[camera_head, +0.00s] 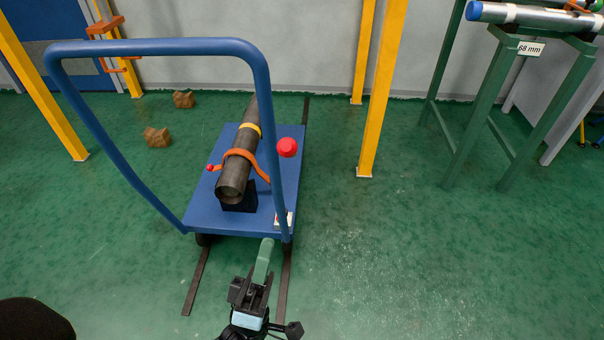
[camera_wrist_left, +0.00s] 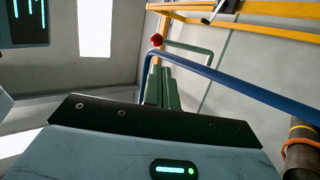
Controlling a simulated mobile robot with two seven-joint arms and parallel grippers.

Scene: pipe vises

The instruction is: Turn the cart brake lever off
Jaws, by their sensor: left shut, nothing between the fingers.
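The blue cart (camera_head: 205,205) stands on the floor with its tall tube handle (camera_head: 150,47) towards me. A red ball knob (camera_head: 287,147) shows just right of the handle's right upright. It may belong to the brake lever; I cannot make out its stem. In the left wrist view a red knob (camera_wrist_left: 156,40) shows beyond the fingers (camera_wrist_left: 161,72). My right gripper is out of view.
A dark pipe (camera_head: 236,172) lies on the cart under an orange clamp (camera_head: 243,153). Dark rails (camera_head: 197,282) run along the floor. Yellow posts (camera_head: 380,90) and a green pipe stand (camera_head: 490,100) are to the right. Brown blocks (camera_head: 157,138) lie left. The right foreground floor is clear.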

